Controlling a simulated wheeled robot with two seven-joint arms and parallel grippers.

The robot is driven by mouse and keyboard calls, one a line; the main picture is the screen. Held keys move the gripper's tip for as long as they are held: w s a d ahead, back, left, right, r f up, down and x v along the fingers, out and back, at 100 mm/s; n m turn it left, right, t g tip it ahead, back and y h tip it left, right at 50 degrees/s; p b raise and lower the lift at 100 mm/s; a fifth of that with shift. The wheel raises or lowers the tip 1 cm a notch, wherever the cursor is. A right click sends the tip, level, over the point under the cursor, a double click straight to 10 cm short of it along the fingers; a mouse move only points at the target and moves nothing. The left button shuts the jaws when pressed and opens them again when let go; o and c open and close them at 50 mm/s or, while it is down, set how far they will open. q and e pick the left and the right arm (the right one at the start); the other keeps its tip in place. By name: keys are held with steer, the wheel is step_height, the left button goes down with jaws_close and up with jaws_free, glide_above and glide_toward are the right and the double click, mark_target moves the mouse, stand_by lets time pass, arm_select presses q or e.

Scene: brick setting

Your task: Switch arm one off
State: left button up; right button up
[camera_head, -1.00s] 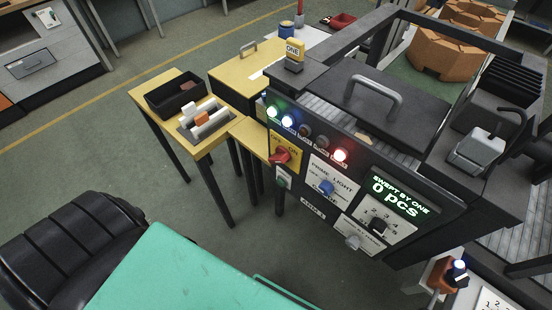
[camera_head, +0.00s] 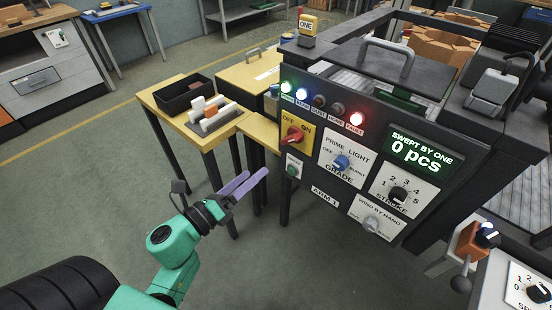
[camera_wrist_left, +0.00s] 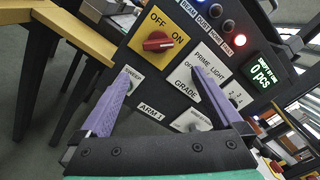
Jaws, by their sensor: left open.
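Arm one's control panel (camera_head: 335,168) carries a yellow OFF/ON plate with a red rotary switch (camera_head: 293,137). OFF is printed at its left and ON at its right; the knob seems turned toward ON, but its pointer is hard to read. The switch also shows in the left wrist view (camera_wrist_left: 158,42), top middle. My left gripper (camera_head: 257,173) has two purple fingers, open and empty, below and left of the switch, apart from the panel. In the left wrist view the open fingers (camera_wrist_left: 160,76) point at the panel, with the switch beyond and between them. My right gripper is out of view.
A green button (camera_head: 293,170), a blue grade knob (camera_head: 341,162), a stroke knob (camera_head: 398,195) and a hand-wind knob (camera_head: 371,225) sit close by on the panel. Green, blue and red lamps glow. A yellow side table (camera_head: 213,142) holds a black bin (camera_head: 186,93).

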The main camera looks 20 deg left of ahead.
arm_select(q)
steer(key=p, duration=0.2)
glide_toward(288, 144)
steer(key=p+x, duration=0.1)
steer(key=x, duration=0.9)
steer(key=shift+s+r+p, duration=0.1)
steer(key=shift+p, duration=0.2)
steer(key=c, duration=1.1)
steer(key=shift+c, duration=0.2)
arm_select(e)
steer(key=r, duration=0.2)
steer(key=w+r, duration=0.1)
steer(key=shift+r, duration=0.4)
